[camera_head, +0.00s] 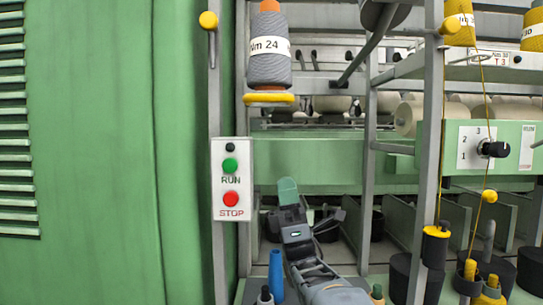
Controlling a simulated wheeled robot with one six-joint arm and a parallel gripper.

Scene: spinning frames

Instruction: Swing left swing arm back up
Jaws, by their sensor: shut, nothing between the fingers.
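A dark grey arm (369,48) slants up and right from the frame at the upper middle and ends in a round dark disc (386,14). It looks like a swing arm, but I cannot tell for sure that it is the left one. To its left, a grey yarn cone marked Nm 24 (268,68) stands upright above a yellow disc (268,99). My gripper (288,191) is at the lower middle, pointing up, with green fingertips closed together. It is empty, well below the cone and the dark arm, and right of the switch box.
The switch box (232,150) with RUN and STOP buttons hangs on a grey post. Another upright post (427,150) stands to the right. Yellow cones (459,22) are at upper right, dark spools (434,250) at lower right. A blue cylinder (275,275) stands beside my arm.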

